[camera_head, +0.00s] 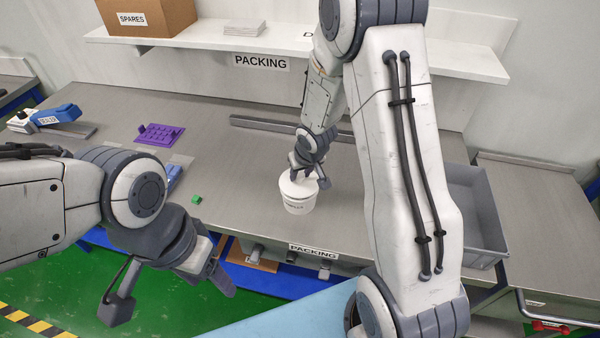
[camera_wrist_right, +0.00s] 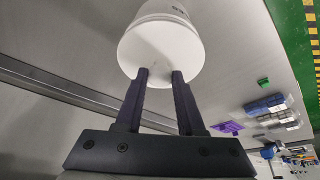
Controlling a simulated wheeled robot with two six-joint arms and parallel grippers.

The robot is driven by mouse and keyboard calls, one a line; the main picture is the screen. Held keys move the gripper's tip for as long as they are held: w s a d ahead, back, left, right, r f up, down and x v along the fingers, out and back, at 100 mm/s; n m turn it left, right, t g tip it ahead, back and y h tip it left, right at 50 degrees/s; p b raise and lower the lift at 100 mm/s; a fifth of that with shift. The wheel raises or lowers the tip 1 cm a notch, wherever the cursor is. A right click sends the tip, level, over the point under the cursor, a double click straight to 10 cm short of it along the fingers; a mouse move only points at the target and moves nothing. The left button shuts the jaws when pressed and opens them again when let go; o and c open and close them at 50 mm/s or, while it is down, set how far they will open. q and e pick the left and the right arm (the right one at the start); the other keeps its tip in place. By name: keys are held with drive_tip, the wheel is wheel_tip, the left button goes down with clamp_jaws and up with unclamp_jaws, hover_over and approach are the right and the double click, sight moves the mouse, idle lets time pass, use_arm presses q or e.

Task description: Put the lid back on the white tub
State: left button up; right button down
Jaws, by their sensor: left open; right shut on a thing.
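In the right wrist view the fingertips (camera_wrist_right: 161,74) meet the white lid face (camera_wrist_right: 155,50), with the tub wall beyond; the gripped part is hard to make out. My left gripper (camera_head: 220,276) is open and empty, in front of the bench.
A purple rack (camera_head: 160,134), a blue device (camera_head: 58,115) and a small green block (camera_head: 196,199) are on the bench's left. A grey bin (camera_head: 476,215) stands at the right. A shelf (camera_head: 300,57) with a SPARES box (camera_head: 150,17) runs behind.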

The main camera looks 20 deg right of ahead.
drive_tip(key=shift+f, duration=0.15)
idle(0.7)
unclamp_jaws()
idle(0.3)
drive_tip(key=shift+r+p, duration=3.55)
drive_tip(key=shift+p, duration=0.1)
clamp_jaws()
